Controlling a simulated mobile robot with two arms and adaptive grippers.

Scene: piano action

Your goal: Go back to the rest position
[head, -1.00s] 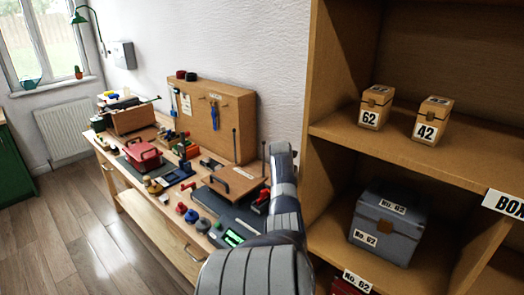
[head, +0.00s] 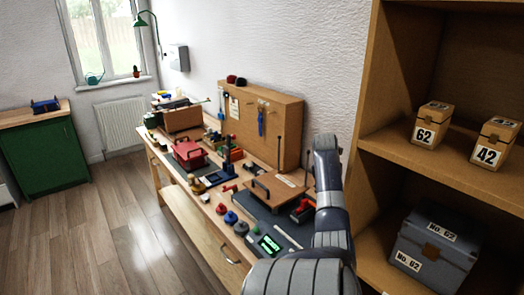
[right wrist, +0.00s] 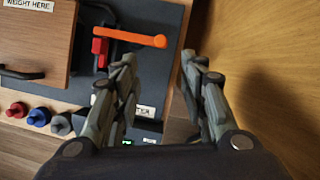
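My right arm rises in front of the shelf in the head view, and its gripper is hidden there. In the right wrist view my right gripper (right wrist: 160,72) is open, its two fingers apart with nothing between them. Below it lie the edge of a dark mat (right wrist: 170,20) and a red and orange tool (right wrist: 128,38). My left gripper does not show in any view. The workbench (head: 190,213) stands along the wall left of my arm, with tools and a pegboard (head: 285,125) on it.
A wooden shelf (head: 445,170) at the right holds box 62 (head: 432,122), box 42 (head: 496,142) and a grey box (head: 432,250). A green cabinet (head: 45,158) stands at the far left. The wooden floor (head: 100,235) left of the bench is clear.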

